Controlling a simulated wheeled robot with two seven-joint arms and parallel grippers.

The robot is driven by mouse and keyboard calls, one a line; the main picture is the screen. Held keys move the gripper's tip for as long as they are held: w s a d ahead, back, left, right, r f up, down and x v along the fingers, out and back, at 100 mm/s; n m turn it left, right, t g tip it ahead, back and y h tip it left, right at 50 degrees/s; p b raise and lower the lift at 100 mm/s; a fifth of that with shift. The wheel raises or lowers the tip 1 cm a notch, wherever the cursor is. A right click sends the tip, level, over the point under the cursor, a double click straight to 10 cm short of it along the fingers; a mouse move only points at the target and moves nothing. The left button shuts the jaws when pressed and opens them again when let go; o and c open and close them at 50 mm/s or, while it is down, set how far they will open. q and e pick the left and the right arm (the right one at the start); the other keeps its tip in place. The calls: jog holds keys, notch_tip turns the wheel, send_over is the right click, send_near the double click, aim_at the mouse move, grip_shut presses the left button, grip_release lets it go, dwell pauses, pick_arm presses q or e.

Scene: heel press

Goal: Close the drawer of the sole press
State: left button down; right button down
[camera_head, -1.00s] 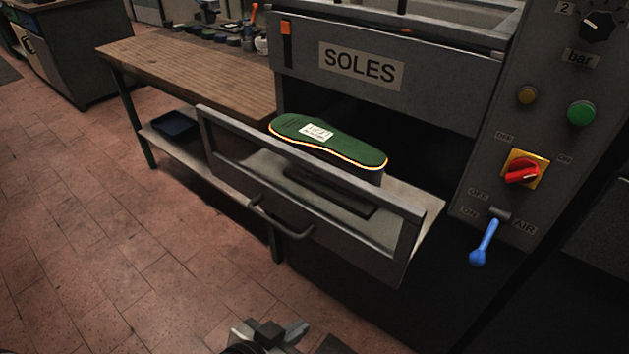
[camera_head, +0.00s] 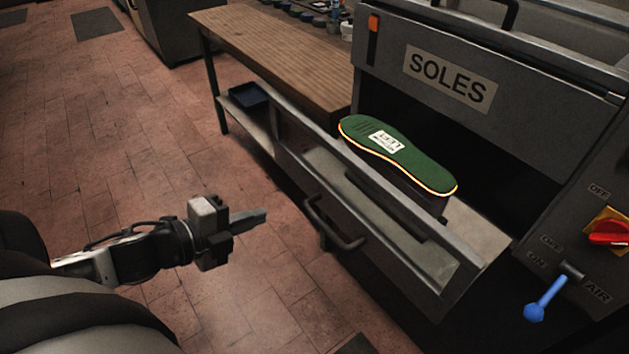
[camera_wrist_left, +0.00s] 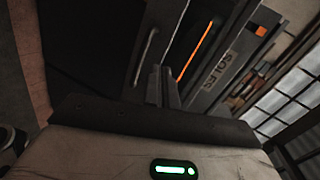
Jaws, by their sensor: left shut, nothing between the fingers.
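The sole press drawer (camera_head: 405,245) stands pulled out below the SOLES panel (camera_head: 450,78). Its dark bar handle (camera_head: 335,225) is on the front face. A green sole with an orange edge and a white label (camera_head: 400,160) lies over the open drawer. My left gripper (camera_head: 262,216) is shut and empty, left of the handle and apart from it, pointing towards the drawer front. In the left wrist view the fingers (camera_wrist_left: 163,88) show closed together, with the handle (camera_wrist_left: 146,55) and the sole's orange edge (camera_wrist_left: 195,52) beyond. My right gripper is not in view.
A wooden workbench (camera_head: 285,50) with small containers stands behind the drawer, with a blue tray (camera_head: 248,95) on its lower shelf. A blue air lever (camera_head: 545,300) and a red switch (camera_head: 610,233) are on the press's right side.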

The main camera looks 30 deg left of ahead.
pick_arm(q)
jog(key=r+m, duration=0.1)
jog(key=m, duration=0.1)
jog(key=b, duration=0.2)
send_near(329, 184)
jog(key=shift+h, duration=0.4)
jog(key=x, duration=0.5)
jog(key=shift+a+f, duration=0.25)
jog(key=shift+f, duration=0.1)
jog(key=shift+w+d, duration=0.3)
jog(key=shift+w, duration=0.4)
jog(key=shift+f, duration=0.1)
jog(key=shift+w, duration=0.1)
